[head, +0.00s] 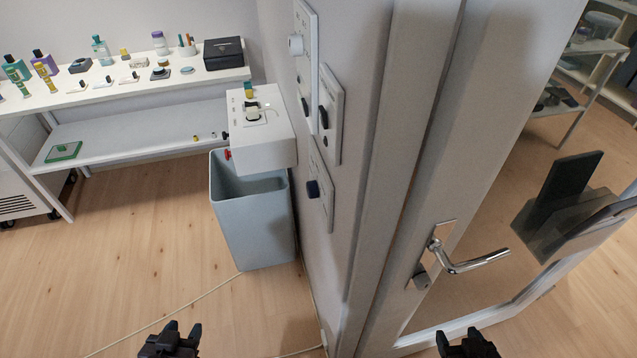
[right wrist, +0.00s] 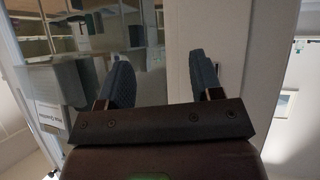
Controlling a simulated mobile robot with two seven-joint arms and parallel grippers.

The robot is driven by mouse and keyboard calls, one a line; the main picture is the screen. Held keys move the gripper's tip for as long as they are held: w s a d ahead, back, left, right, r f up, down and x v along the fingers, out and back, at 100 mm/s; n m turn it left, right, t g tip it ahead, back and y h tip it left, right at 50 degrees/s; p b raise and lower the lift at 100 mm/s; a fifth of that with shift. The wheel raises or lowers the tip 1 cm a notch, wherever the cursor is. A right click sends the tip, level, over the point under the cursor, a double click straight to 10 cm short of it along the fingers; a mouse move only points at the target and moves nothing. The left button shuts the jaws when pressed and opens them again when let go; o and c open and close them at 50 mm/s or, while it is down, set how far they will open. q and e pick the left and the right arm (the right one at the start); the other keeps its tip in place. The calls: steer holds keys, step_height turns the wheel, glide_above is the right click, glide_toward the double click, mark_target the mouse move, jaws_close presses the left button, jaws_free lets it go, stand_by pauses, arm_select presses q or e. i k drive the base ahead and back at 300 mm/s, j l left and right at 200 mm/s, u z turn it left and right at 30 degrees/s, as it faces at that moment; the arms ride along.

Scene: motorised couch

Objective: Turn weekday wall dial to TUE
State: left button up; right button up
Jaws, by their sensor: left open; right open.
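Several control panels are on the wall, seen at a steep angle in the head view. The lower panel has a dark blue knob (head: 313,189). The lettering is unreadable, so I cannot tell which is the weekday dial or its setting. My left gripper (head: 184,333) is open and empty at the bottom edge, left of the wall. My right gripper (head: 458,340) is open and empty before the door; its spread fingers show in the right wrist view (right wrist: 162,82).
A white box (head: 262,150) juts from the wall above a grey-blue bin (head: 250,225). A glazed door with a metal handle (head: 470,264) stands right of the wall. A shelf (head: 120,92) with small objects is at the back left. Thin cords lie on open floor.

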mark_target(312, 188)
steer(key=z, duration=0.5)
steer(key=i+j+z, duration=0.1)
steer(key=j+z, duration=0.6)
steer(key=z, duration=0.2)
steer(key=j+z, duration=0.35)
steer(key=j, duration=0.5)
steer(key=k+j+z, duration=0.1)
steer(key=j, duration=0.35)
steer(key=k+j+z, duration=0.1)
steer(key=j, duration=0.3)
